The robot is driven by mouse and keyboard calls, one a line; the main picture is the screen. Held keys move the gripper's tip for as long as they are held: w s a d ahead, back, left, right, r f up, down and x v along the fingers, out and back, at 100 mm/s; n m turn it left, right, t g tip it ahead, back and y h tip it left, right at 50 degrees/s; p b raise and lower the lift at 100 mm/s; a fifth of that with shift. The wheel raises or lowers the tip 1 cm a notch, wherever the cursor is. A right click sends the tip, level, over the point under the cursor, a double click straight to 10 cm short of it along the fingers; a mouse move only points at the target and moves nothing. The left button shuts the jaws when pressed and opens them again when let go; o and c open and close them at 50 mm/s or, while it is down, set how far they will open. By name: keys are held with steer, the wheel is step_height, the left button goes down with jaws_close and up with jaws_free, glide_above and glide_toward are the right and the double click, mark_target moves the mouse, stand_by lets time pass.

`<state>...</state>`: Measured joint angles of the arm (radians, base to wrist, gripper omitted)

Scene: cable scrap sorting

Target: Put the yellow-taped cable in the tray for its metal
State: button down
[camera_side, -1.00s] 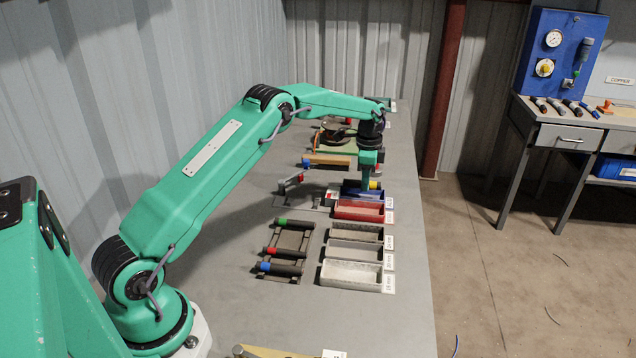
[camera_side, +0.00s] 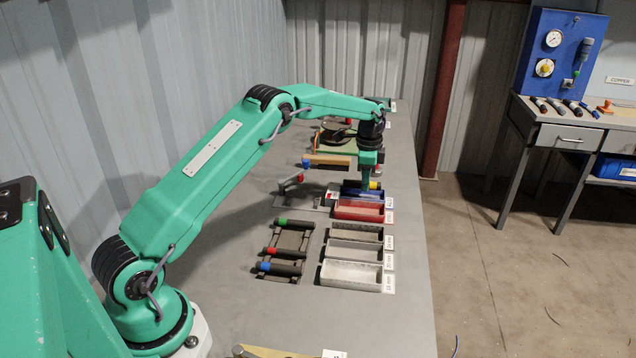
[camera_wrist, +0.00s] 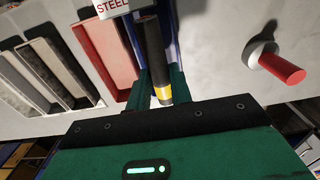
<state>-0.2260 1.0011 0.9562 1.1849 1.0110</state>
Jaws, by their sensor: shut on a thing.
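The yellow-taped cable (camera_wrist: 153,48) is a short dark cylinder with a yellow band near its near end. My gripper (camera_wrist: 160,85) is shut on it near that band in the wrist view. The cable lies over or inside the blue tray (camera_wrist: 175,45); I cannot tell whether it touches the floor. In the side view my gripper (camera_side: 366,186) points down at the blue tray (camera_side: 376,197), and the yellow band (camera_side: 374,185) shows beside the fingers. The red tray (camera_side: 358,212) is next to the blue one. A STEEL label (camera_wrist: 112,7) shows near the red and blue trays.
Several grey trays (camera_side: 351,275) with mm labels stand nearer than the red tray. A rack to their left holds cables with green, red and blue tape (camera_side: 284,253). A wooden block (camera_side: 326,159) lies behind.

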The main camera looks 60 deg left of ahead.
steer(key=shift+f, duration=0.55)
stand_by(0.4)
steer(key=c, duration=1.2)
jaws_free()
steer(key=shift+o, duration=0.2)
steer(key=shift+r, duration=0.1)
steer(key=shift+r, duration=3.4)
steer(key=shift+r, duration=0.1)
